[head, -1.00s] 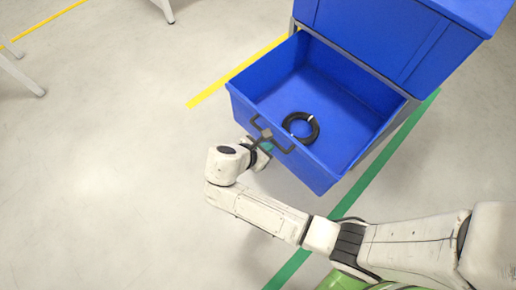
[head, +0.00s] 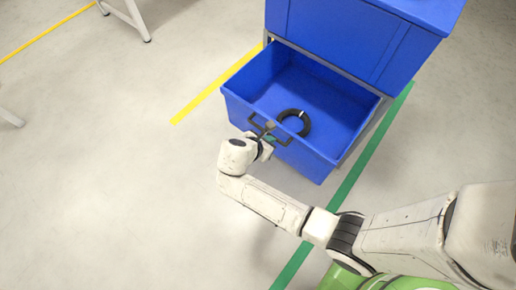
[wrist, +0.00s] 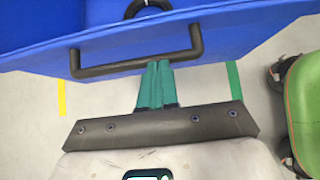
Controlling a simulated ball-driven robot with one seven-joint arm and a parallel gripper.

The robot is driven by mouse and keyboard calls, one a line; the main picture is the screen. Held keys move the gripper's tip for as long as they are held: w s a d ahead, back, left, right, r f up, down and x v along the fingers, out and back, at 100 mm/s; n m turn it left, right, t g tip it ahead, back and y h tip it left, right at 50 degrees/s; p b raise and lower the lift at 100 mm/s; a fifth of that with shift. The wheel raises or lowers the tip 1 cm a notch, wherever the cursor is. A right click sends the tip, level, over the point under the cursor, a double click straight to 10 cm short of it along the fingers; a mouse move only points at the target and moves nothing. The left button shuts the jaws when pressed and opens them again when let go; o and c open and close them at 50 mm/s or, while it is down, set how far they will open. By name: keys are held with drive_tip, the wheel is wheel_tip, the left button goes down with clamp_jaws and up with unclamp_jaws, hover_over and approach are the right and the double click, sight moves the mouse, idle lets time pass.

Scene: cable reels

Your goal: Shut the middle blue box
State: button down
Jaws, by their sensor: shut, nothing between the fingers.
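The blue box (head: 249,115) is a drawer-like bin pulled out from a blue cabinet, open at the top. A coil of black cable (head: 304,123) lies inside it near the front; part of a black coil also shows in the wrist view (wrist: 146,6). A dark handle (wrist: 135,68) is on the box's front wall. My gripper (wrist: 158,66) has its green fingers shut together with nothing between them. The fingertips are at the lower bar of the handle, close to the front wall; I cannot tell whether they touch. In the head view my wrist hides part of the front.
The blue cabinet (head: 340,38) stands behind the open box. A green floor line (head: 350,180) runs along its right side and a yellow line (head: 205,95) along its left. White table legs (head: 133,20) stand at the upper left.

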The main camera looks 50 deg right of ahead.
drive_tip(key=w+d+b, duration=0.1)
drive_tip(key=d+b, duration=0.1)
drive_tip(key=d, duration=2.9)
drive_tip(key=shift+d, duration=0.4)
drive_tip(key=shift+r, duration=0.1)
drive_tip(key=a+f+p+v, duration=0.1)
drive_tip(key=p+v, duration=0.4)
drive_tip(key=v, duration=0.8)
drive_tip(key=shift+a+f, duration=0.25)
drive_tip(key=shift+a, duration=0.3)
